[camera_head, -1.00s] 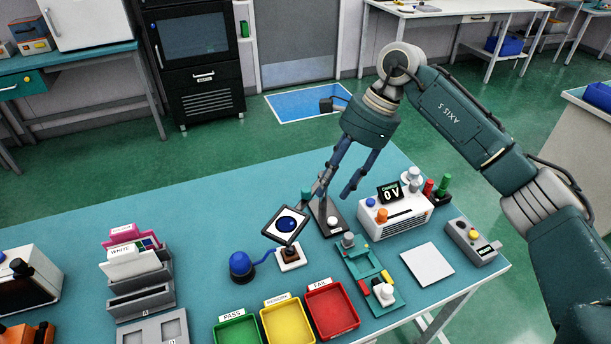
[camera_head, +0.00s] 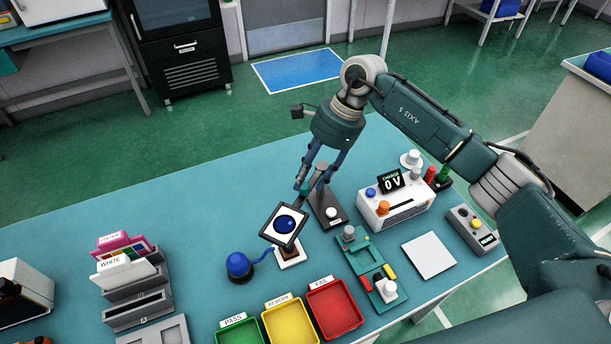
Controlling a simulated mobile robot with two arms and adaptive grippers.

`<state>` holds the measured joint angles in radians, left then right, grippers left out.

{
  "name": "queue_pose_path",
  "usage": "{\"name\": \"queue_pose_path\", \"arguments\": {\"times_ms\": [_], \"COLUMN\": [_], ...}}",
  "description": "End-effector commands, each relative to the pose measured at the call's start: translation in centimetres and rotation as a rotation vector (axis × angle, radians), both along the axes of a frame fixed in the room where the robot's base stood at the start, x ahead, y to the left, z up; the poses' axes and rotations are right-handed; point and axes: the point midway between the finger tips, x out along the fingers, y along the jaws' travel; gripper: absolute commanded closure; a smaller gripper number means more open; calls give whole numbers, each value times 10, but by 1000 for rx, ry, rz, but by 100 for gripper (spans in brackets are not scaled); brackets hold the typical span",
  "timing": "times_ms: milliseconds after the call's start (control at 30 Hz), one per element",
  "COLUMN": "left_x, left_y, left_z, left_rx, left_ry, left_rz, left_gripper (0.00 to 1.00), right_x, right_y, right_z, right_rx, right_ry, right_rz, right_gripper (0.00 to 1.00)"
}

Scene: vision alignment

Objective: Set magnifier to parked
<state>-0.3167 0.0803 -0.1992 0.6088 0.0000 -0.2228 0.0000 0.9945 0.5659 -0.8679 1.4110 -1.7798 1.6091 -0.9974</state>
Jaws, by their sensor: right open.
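The magnifier (camera_head: 285,223) is a square dark-and-white frame with a blue round lens, tilted over a small white block (camera_head: 291,257) with a brown part. A thin arm runs up from it to a small teal knob (camera_head: 303,187), near a dark base (camera_head: 328,212) with a white knob. My right gripper (camera_head: 313,187) is open and points down, its fingertips around or just beside the teal knob and arm; I cannot tell whether they touch. My left gripper is not in view.
A white meter box (camera_head: 398,212) reading 0 V stands right of the gripper. A green fixture (camera_head: 363,262), green, yellow and red trays (camera_head: 333,310), and a blue dome (camera_head: 239,266) stand nearby.

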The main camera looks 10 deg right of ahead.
Motion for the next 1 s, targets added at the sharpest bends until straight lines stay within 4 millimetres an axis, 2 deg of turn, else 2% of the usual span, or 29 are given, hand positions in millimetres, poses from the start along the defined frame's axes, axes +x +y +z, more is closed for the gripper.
{"name": "queue_pose_path", "arguments": {"times_ms": [133,333,533,733,1000], "left_x": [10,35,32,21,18], "left_y": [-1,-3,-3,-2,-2], "left_z": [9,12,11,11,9], "left_rx": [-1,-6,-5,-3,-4], "left_ry": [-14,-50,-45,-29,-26], "left_rz": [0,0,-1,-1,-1], "left_gripper": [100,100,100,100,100], "right_x": [-1,0,0,0,0], "right_y": [7,10,10,10,11], "right_z": [-15,-24,-24,-24,-23], "right_rx": [1,0,0,0,2], "right_ry": [2,-1,-1,-1,-2], "right_rz": [1,0,0,1,-5], "right_gripper": [60,60,60,99,100]}}
